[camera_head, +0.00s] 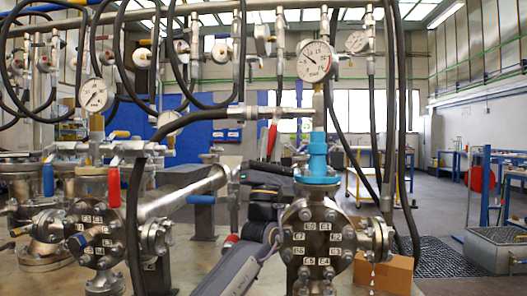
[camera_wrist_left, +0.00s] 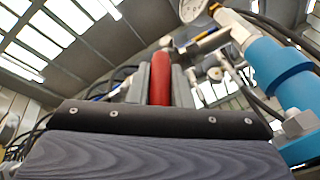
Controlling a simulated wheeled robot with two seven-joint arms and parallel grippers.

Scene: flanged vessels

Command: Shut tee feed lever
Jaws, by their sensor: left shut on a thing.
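The red lever (camera_head: 272,138) hangs down from the horizontal steel tee pipe (camera_head: 262,112) beside the middle vessel, slightly tilted. My left gripper (camera_head: 268,163) comes up from below and is shut on the lever's lower part. In the left wrist view the red lever (camera_wrist_left: 160,78) stands between the two grey fingers. The middle flanged vessel (camera_head: 318,240) has a plate with several lettered labels, a blue fitting (camera_head: 318,160) on top and a pressure gauge (camera_head: 315,62) above. The blue fitting also shows in the left wrist view (camera_wrist_left: 280,80). My right gripper is not in view.
A second flanged vessel (camera_head: 96,232) with another red lever (camera_head: 114,187) stands at the left. A cardboard box (camera_head: 385,272) sits right of the middle vessel. Black hoses hang close by on both sides. Open floor lies at the far right.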

